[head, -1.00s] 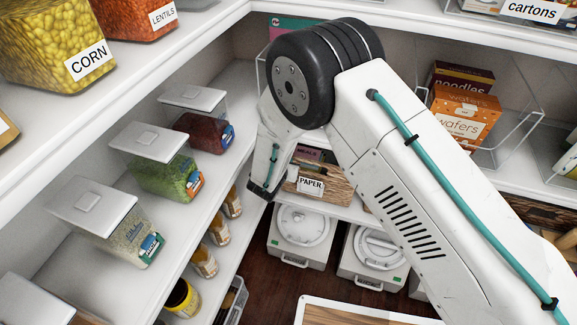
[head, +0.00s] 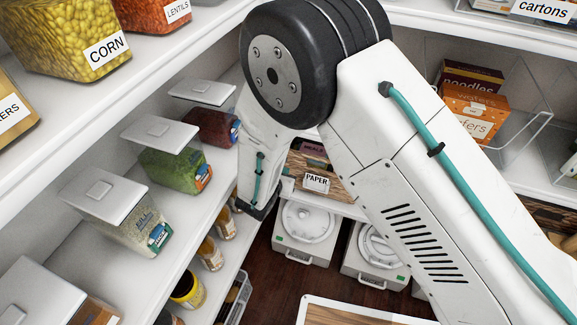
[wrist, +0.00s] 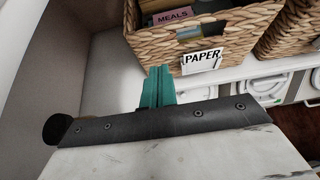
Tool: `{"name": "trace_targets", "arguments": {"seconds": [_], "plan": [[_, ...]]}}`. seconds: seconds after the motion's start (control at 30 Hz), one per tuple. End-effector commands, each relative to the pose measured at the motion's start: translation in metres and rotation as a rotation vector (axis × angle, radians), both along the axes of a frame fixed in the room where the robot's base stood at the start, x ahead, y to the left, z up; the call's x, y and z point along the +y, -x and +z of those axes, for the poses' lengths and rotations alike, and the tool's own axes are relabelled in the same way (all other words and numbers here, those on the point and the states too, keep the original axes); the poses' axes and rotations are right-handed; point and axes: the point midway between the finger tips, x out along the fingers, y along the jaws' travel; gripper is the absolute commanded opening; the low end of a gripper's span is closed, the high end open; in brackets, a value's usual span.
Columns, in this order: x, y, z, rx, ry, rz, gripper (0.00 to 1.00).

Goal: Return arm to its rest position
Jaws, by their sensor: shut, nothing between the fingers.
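My gripper (wrist: 157,87) shows in the wrist view as two teal fingers pressed together, shut and empty. Its tips point toward the lower left of a wicker basket (wrist: 225,42) labelled PAPER. I cannot tell whether they touch it. In the head view my arm is bent at a large black joint, and its forearm hangs down beside the left shelves. My fingers cannot be made out there. The PAPER basket (head: 330,183) sits partly behind my arm on the back shelf.
Lidded containers (head: 172,154) line the left shelf, close to my forearm. A corn container (head: 62,42) stands on the shelf above. White lidded bins (head: 306,233) stand under the back shelf. A clear divider holds wafers (head: 474,112) at the right. Dark floor shows between.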

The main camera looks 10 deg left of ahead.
Motion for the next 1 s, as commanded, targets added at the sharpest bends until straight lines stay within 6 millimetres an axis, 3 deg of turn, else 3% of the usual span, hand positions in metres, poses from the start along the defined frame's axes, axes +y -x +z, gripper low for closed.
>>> {"name": "trace_targets", "arguments": {"seconds": [0.2, 0.57, 0.73, 1.0], "plan": [[0.002, 0.024, 0.014, 0.000, 0.000, 0.000, 0.00], [-0.002, 0.029, 0.016, -0.005, -0.017, -0.038, 0.00], [-0.045, 0.045, 0.016, 0.002, -0.039, -0.234, 0.00], [-0.143, 0.057, 0.098, -0.034, -0.205, -0.753, 0.00]]}}
